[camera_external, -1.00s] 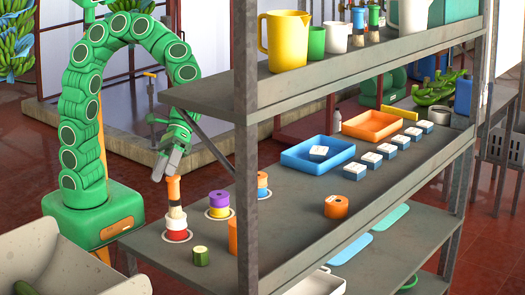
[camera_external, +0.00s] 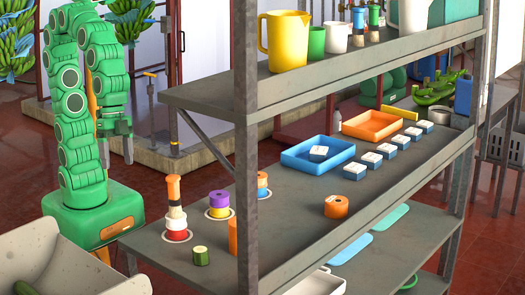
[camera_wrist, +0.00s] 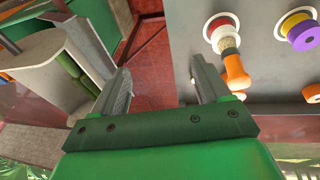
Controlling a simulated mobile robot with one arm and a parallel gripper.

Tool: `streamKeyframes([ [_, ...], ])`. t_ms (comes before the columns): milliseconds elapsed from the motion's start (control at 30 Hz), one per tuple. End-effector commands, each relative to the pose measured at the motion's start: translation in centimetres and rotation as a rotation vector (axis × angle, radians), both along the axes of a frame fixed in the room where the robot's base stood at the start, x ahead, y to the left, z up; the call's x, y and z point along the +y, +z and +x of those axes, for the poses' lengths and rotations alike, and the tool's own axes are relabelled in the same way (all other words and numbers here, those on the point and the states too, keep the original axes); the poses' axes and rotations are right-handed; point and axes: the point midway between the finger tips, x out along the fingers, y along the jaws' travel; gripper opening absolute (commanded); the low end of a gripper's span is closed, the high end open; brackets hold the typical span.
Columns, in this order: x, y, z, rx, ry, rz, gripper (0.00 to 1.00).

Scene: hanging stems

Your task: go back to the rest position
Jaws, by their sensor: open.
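My gripper (camera_external: 117,152) hangs beside my folded green arm, left of the shelf, with its fingers pointing down. It is open and empty; in the wrist view the two fingers (camera_wrist: 160,85) stand apart with red floor between them. A stack with an orange top (camera_external: 173,188), a tan and white middle and a red base stands on the shelf's near left end, apart from my gripper. In the wrist view this stack (camera_wrist: 233,68) is just right of the right finger.
A purple-topped stack (camera_external: 219,198), another orange-topped stack (camera_external: 262,181) and a green cut piece (camera_external: 201,257) stand nearby on the grey shelf (camera_external: 165,253). A blue tray (camera_external: 300,165) lies farther along. A pale bin (camera_external: 75,268) is at lower left. A metal post (camera_external: 246,150) rises in front.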

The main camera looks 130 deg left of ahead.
Motion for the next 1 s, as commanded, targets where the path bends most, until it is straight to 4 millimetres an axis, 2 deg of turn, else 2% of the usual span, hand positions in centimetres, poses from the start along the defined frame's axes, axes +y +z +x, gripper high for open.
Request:
streamKeyframes([
  [267,3.9,-1.4,-5.5,0.065,-0.064,0.122,0.76],
  [400,6.4,-3.3,-9.8,0.169,-0.051,0.146,0.76],
  [633,9.0,-5.6,-16.3,0.333,-0.025,0.155,0.76],
  [700,9.3,-5.9,-17.4,0.358,-0.021,0.156,0.76],
  [1000,9.3,-5.9,-17.4,0.358,-0.021,0.156,0.76],
])
